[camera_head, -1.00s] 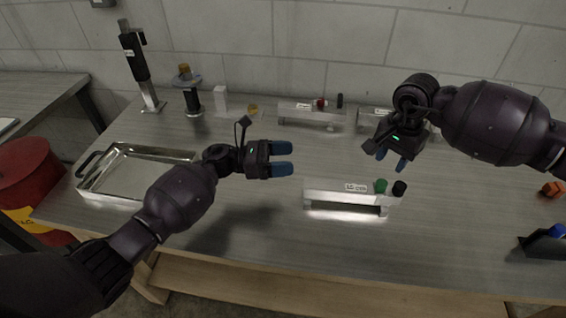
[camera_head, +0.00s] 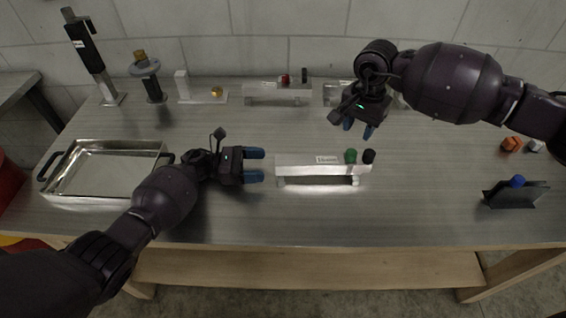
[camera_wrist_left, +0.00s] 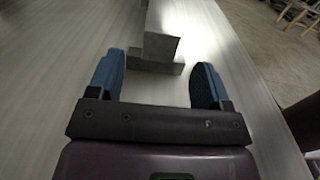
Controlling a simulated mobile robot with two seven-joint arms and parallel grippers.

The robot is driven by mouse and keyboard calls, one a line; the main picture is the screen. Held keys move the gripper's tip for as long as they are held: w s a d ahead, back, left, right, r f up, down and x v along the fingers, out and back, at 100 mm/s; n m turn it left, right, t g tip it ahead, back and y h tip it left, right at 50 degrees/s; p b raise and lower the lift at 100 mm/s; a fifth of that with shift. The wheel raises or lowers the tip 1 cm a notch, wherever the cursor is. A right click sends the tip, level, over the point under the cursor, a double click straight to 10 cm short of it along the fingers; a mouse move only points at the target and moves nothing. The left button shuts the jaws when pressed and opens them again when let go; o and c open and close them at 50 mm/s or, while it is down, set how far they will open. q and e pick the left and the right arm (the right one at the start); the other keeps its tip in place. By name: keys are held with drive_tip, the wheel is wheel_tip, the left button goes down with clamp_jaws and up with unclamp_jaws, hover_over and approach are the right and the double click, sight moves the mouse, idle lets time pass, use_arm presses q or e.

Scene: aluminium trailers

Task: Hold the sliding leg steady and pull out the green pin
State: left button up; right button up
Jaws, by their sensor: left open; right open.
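The aluminium sliding leg (camera_head: 310,168) lies lengthwise on the table on small feet, with a white label on it. The green pin (camera_head: 350,156) stands at its right end, beside a black knob (camera_head: 368,156). My left gripper (camera_head: 262,165) is open and empty, just left of the leg's left end. In the left wrist view the end of the leg (camera_wrist_left: 160,47) lies ahead of and between the open blue fingers (camera_wrist_left: 155,80), apart from them. My right gripper (camera_head: 358,126) is open, above and behind the green pin, and touches nothing.
A metal tray (camera_head: 108,193) stands at left. Behind are a black post (camera_head: 88,55), a bar with a red knob (camera_head: 277,95) and a second bar partly hidden by my right arm. A dark holder with a blue knob (camera_head: 515,194) and an orange part (camera_head: 511,144) are at right.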

sight(283, 164)
use_arm(q)
drive_tip(key=shift+d+r, duration=0.15)
drive_tip(key=shift+d, duration=3.45)
drive_tip(key=shift+c, duration=0.4)
